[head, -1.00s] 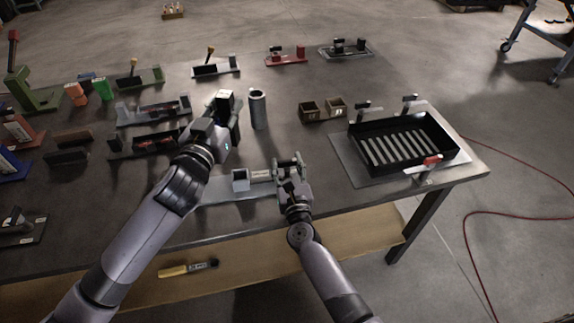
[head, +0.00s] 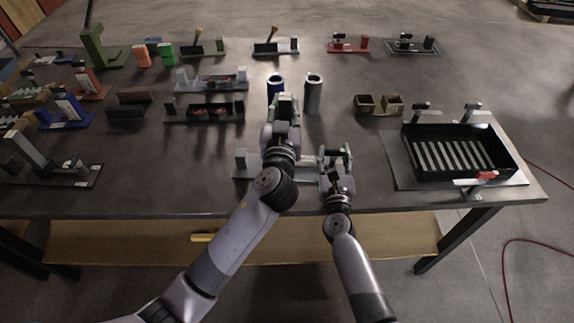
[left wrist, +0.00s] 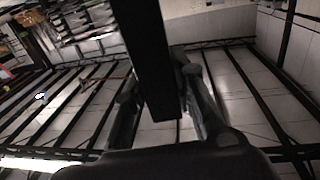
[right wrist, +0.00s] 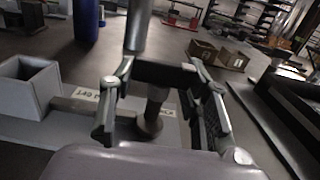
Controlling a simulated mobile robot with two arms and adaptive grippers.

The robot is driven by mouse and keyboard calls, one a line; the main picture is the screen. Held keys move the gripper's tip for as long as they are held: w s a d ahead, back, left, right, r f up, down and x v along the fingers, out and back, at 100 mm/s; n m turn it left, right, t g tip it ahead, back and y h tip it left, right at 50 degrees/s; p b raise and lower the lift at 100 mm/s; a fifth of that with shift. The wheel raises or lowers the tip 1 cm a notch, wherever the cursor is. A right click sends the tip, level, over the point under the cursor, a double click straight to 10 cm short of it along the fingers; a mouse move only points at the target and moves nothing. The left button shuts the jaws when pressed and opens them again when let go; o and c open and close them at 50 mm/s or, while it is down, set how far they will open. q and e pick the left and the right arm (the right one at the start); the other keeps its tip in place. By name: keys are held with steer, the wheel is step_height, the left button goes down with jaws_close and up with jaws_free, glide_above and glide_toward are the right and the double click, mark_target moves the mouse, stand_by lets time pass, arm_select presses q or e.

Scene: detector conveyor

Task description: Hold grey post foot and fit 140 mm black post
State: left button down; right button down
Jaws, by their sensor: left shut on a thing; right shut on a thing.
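The black post (left wrist: 150,50) is between the fingers of my left gripper (left wrist: 165,105), which is shut on it. In the head view my left gripper (head: 286,103) is above the back edge of the pale fixture plate (head: 250,172); the post is mostly hidden there. My right gripper (head: 337,157) is low at the right end of this plate. In the right wrist view its fingers (right wrist: 162,105) are around the grey post foot (right wrist: 150,122), and the gripper is shut on it. The post and foot are apart.
A square grey socket (right wrist: 28,85) stands on the plate's left side. A blue tube (head: 275,88) and a grey tube (head: 313,95) stand behind the grippers. Brown bins (head: 378,105) and a black tray (head: 410,150) are to the right. Several fixtures fill the table's left side.

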arm_select(q)
steer(key=shift+y, duration=0.3)
step_height(320, 180, down, 10)
steer(key=shift+s+f, duration=0.1)
steer(key=shift+f, duration=0.15)
steer(key=shift+f, duration=0.15)
steer(key=c, duration=1.3)
jaws_free()
steer(key=shift+c, duration=0.2)
steer(key=s, duration=1.2)
